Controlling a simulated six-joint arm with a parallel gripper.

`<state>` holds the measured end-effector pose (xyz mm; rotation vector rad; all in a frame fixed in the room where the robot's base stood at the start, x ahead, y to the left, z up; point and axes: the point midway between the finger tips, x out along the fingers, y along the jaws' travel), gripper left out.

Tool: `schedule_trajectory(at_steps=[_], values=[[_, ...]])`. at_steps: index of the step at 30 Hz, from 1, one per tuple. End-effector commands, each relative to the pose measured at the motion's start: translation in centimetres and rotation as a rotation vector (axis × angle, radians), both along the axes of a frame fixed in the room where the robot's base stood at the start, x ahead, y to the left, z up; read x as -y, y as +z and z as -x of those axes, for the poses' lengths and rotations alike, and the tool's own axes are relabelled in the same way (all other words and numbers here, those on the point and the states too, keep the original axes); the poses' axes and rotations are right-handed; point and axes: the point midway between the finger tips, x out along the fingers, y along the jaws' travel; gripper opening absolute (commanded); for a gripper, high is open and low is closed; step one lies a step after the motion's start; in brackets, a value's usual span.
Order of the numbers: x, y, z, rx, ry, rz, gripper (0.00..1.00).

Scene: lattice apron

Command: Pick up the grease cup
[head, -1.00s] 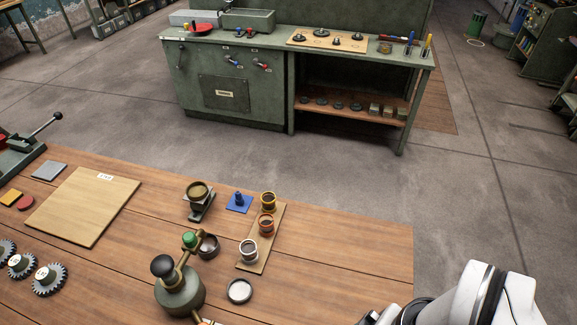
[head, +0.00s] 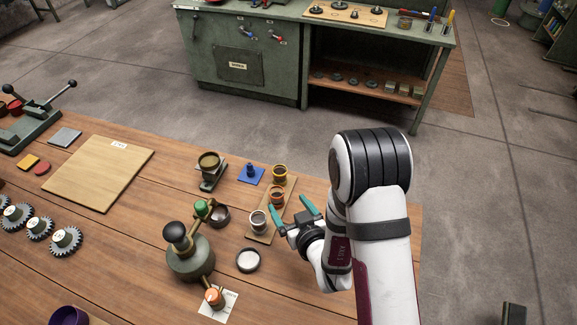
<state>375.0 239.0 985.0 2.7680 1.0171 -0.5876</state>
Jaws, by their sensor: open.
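Several small cups are in view, and I cannot tell by marking which is the grease cup. My gripper (head: 288,203) has teal fingers spread apart and empty. It is at the strip's right side, its fingers pointing toward the orange cup. The left finger is near the white-grey cup; contact cannot be told.
A green device with a black knob and arms (head: 190,255) stands left of my gripper. A dark-rimmed round dish (head: 248,260) lies before the strip. A blue pad (head: 250,175) with a small blue piece is behind.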

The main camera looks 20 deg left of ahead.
Motion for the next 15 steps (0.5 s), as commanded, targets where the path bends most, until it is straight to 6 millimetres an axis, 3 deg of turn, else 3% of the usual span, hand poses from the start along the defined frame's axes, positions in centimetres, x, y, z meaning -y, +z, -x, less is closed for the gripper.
schedule_trajectory(at_steps=[5,15], values=[[-1.5,-0.7,-0.6,0.024,0.029,-0.011,0.87],[-5.1,-2.9,-4.6,0.022,0.029,-0.01,0.87]])
